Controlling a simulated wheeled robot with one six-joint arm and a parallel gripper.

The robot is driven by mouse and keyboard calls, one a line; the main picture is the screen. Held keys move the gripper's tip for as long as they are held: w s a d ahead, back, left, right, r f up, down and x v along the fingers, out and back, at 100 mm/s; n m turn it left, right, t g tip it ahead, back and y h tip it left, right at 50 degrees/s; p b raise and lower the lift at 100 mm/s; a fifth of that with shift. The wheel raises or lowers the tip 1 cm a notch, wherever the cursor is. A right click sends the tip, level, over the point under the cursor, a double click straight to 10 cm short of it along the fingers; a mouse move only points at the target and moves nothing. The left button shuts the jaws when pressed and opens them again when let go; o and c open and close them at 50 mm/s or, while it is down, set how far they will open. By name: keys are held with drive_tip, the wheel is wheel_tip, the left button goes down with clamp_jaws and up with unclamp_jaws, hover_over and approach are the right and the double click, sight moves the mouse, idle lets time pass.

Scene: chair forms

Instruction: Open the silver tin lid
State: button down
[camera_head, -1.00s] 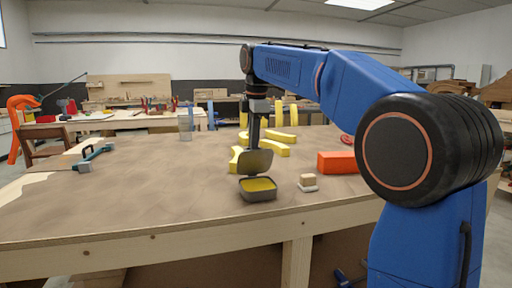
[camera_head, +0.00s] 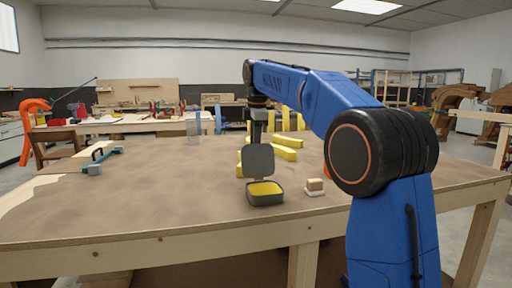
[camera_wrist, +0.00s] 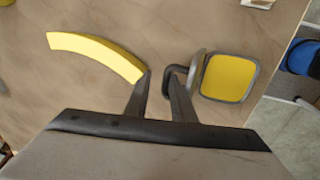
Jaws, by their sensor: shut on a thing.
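The silver tin (camera_head: 265,200) stands near the front edge of the workbench, with yellow showing inside. Its lid (camera_head: 258,160) is raised and stands about upright at the tin's back edge. In the wrist view the tin (camera_wrist: 229,78) shows from above, with the lid (camera_wrist: 199,66) nearly edge-on at its left side and a dark loop handle on the lid. My gripper (camera_wrist: 160,82) is at this handle, one finger to its left and one reaching to the loop. It is shut on the lid's handle; the exact contact is partly hidden. In the head view the lid hides my fingertips.
Several yellow curved pieces (camera_head: 285,154) lie behind the tin; one (camera_wrist: 98,54) shows left of my fingers. A small wooden block (camera_head: 315,184) on a white base stands right of the tin. A blue clamp (camera_head: 98,163) lies far left. The bench's (camera_head: 150,205) left front is clear.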

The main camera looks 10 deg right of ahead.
drive_tip(key=shift+w+f, duration=0.65)
drive_tip(key=shift+w, duration=0.1)
drive_tip(key=shift+f, duration=0.1)
drive_tip(key=c, duration=1.8)
unclamp_jaws()
drive_tip(key=shift+w, duration=0.1)
drive_tip(key=shift+c, duration=0.2)
drive_tip(key=s+r, duration=0.2)
drive_tip(key=r, duration=0.7)
drive_tip(key=s+r, duration=0.2)
drive_tip(key=r, duration=0.7)
drive_tip(key=shift+s+r, duration=0.25)
drive_tip(key=shift+s, duration=0.05)
